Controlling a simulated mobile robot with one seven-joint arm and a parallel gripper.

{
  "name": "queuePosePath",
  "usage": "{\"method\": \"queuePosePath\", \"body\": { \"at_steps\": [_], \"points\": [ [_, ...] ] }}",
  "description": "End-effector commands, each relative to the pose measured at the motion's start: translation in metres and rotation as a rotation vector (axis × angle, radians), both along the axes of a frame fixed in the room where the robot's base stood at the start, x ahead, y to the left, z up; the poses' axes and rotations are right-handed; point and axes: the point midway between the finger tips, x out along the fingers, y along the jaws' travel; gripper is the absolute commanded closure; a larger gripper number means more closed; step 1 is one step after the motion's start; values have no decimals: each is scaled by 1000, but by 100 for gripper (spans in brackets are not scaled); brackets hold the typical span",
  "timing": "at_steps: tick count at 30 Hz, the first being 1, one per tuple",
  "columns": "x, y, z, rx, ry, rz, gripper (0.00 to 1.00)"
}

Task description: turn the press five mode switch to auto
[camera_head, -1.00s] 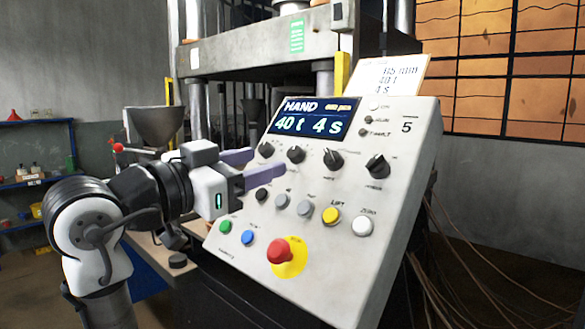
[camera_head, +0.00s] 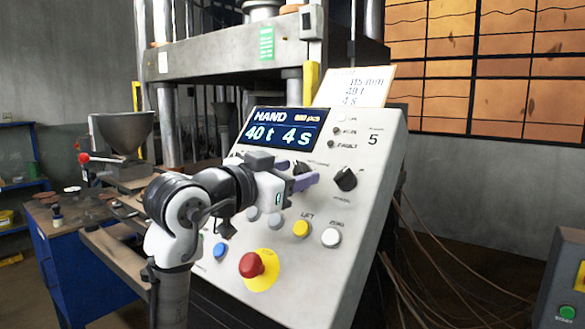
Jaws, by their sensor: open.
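The slanted control panel (camera_head: 352,215) carries the number 5 at its upper right. Its display (camera_head: 283,128) reads HAND, 40 t and 4 s. A black rotary knob (camera_head: 345,178) stands clear at the right end of the knob row. Another black knob (camera_head: 301,168) shows partly, just beyond my fingers. The other knobs are hidden behind my gripper. The small labels are too blurred to tell which knob is the mode switch. My gripper (camera_head: 292,174) is open in front of the knob row, left of the right-end knob. Contact with the partly hidden knob cannot be told.
A red mushroom button (camera_head: 252,265) on a yellow disc sits low on the panel. Yellow (camera_head: 301,229) and white (camera_head: 331,237) buttons lie below the knobs. A card (camera_head: 355,90) stands behind the panel. Cables hang at right. A dark box (camera_head: 562,285) with a green button stands far right.

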Motion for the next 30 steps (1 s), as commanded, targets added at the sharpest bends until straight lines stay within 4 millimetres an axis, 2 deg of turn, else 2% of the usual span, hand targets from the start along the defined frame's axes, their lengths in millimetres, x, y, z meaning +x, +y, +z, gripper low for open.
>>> {"method": "queuePosePath", "body": {
  "at_steps": [10, 20, 30],
  "points": [
    [3, -2, 0, 0, 0, 1, 49],
    [3, -2, 0, 0, 0, 1, 92],
    [4, -2, 0, 33, -23, -34, 92]
  ]
}}
